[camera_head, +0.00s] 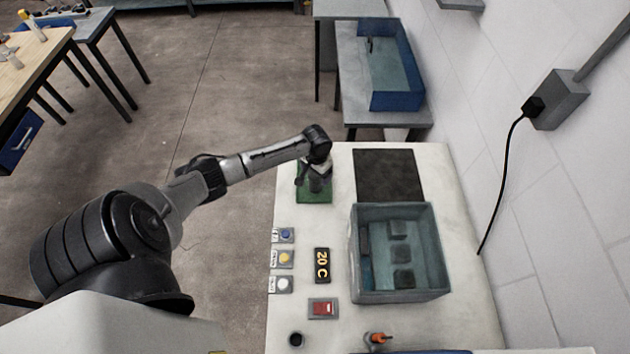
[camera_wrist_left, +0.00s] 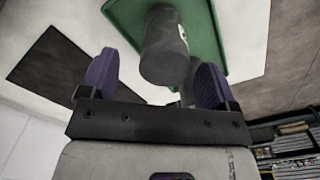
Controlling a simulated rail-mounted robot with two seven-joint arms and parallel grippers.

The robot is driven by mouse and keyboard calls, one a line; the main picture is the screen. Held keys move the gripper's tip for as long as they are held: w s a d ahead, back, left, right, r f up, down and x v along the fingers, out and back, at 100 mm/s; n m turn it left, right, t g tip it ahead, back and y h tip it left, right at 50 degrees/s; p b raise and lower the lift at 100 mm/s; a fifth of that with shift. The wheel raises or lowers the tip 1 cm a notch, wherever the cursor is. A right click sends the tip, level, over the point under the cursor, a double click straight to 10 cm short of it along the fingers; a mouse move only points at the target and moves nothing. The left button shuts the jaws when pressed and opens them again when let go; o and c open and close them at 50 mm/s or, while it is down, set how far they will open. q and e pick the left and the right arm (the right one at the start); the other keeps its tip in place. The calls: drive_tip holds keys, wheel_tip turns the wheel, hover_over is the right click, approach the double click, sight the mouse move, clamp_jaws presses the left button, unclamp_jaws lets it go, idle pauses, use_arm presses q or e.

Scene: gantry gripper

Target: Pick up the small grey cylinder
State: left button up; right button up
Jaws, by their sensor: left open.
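A grey cylinder (camera_wrist_left: 163,52) stands on a green mat or tray (camera_wrist_left: 120,12) in the left wrist view. My left gripper (camera_wrist_left: 155,82) is open, with one purple-padded finger on each side of the cylinder's near end. I cannot tell whether either finger touches it. A smaller grey piece shows behind it, beside the right-hand finger, and is mostly hidden. In the head view my left gripper (camera_head: 314,182) is over the green mat (camera_head: 314,197) at the table's far left and largely hides the cylinder. My right gripper is not in view.
On the white table (camera_head: 330,225) are a dark square plate (camera_head: 388,174), a grey-blue bin (camera_head: 400,298) with several dark blocks, a "20 C" display (camera_head: 321,265), a red switch (camera_head: 323,308) and several buttons (camera_head: 284,258). A wall stands to the right.

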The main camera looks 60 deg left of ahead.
use_arm(q)
drive_tip(key=shift+s+a+f, duration=0.1)
drive_tip(key=shift+f, duration=1)
drive_tip(key=shift+s+a+f, duration=0.1)
drive_tip(key=shift+f, duration=0.95)
drive_tip(key=shift+c, duration=0.2)
drive_tip(key=c, duration=1.2)
drive_tip(key=shift+c, duration=0.3)
drive_tip(key=shift+r, duration=0.2)
